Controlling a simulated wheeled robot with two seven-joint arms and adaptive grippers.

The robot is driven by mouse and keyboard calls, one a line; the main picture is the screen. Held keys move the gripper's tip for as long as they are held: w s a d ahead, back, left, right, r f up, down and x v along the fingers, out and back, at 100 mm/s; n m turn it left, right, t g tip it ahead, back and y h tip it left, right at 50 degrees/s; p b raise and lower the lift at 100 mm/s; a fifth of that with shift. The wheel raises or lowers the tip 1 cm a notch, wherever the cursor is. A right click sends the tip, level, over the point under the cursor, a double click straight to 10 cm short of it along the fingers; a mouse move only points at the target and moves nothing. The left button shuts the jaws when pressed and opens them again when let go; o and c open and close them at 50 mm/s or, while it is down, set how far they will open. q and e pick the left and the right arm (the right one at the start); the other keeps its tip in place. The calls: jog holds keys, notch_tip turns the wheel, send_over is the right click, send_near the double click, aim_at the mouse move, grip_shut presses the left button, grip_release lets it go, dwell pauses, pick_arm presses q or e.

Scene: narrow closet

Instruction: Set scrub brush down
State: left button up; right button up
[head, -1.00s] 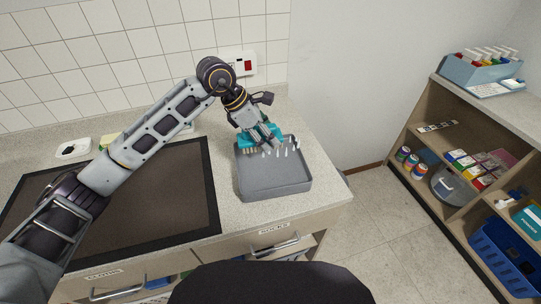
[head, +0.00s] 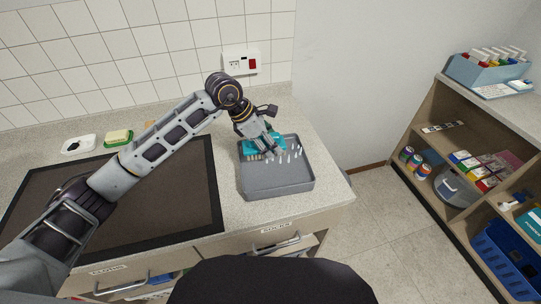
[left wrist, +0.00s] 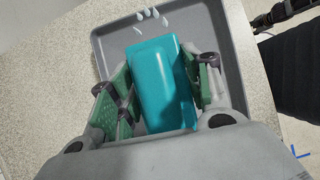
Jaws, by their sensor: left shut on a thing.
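The scrub brush (head: 250,146) is a teal block with pale bristles under it. It is at the back of the grey tray (head: 276,185), inside its rim. My left gripper (head: 268,147) is shut on it from above. In the left wrist view, the brush (left wrist: 162,88) lies between the two green-padded fingers of the gripper (left wrist: 165,78), with the tray's floor (left wrist: 213,25) beneath. Whether the bristles touch the tray floor cannot be told. White pegs (head: 283,158) stand in the tray just right of the brush.
The tray sits on a speckled counter (head: 232,212) near its right end. A dark cooktop (head: 150,200) lies to the left. A soap dish (head: 78,145) and a yellow sponge (head: 119,136) are behind it. A stocked shelf (head: 425,150) stands across the floor at right.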

aim_at(270, 164)
pick_arm(q)
jog(key=shift+f, duration=0.95)
pick_arm(e)
jog(key=shift+s+a+r, duration=0.1)
jog(key=shift+a+r, duration=0.05)
pick_arm(q)
jog(key=shift+f, duration=0.1)
pick_arm(e)
jog(key=shift+a, duration=0.1)
pick_arm(q)
jog(key=shift+f+p, duration=0.4)
jog(key=shift+f, duration=1.4)
pick_arm(e)
jog(key=shift+a+r, duration=0.3)
jog(key=shift+a, duration=0.2)
jog(key=shift+a+f, duration=0.1)
jog(key=shift+a, duration=0.05)
pick_arm(q)
jog(key=shift+f, duration=0.15)
